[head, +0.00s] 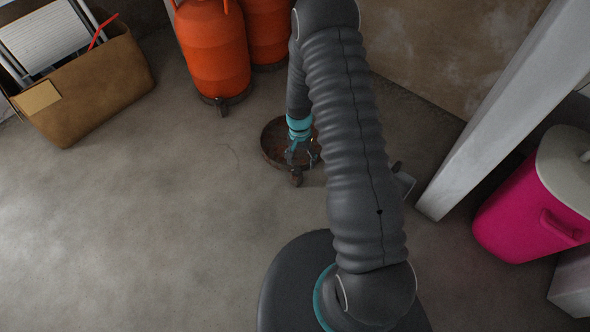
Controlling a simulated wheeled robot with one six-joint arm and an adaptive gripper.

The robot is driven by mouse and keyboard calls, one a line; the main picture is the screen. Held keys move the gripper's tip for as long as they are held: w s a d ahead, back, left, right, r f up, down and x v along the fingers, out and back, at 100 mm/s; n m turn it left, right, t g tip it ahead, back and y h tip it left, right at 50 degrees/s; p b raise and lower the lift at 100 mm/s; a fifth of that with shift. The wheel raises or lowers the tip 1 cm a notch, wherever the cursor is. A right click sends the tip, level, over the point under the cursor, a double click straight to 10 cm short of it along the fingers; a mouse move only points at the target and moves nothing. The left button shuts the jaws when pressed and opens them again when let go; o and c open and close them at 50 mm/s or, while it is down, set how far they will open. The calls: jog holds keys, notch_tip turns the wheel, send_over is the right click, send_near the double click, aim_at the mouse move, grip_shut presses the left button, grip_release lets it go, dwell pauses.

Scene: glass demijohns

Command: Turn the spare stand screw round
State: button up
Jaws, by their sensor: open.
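My gripper (300,160) hangs at the end of my arm, below a teal ring, over the right part of a round brown dish (268,150) on the floor. The gripper looks small from here, its fingers apart. A small brownish piece (297,181) shows just below the fingers, at the dish's front edge; I cannot tell whether it is the spare stand screw or whether it touches the fingers. No other screw can be made out. My arm hides the floor right of the dish.
A brown box (90,85) is at the upper left. A slanted white post (500,105) and a pink bin (530,210) stand on the right. The floor at left (130,230) is clear.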

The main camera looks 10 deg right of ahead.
jog(key=m+t, duration=0.2)
send_over(296, 170)
jog(key=m, duration=0.1)
notch_tip(296, 170, down, 14)
jog(key=shift+d+f, duration=0.1)
jog(key=shift+f, duration=0.05)
jog(key=shift+c, duration=0.3)
jog(key=c, duration=1.1)
jog(key=shift+a, duration=0.2)
jog(key=shift+d, duration=0.15)
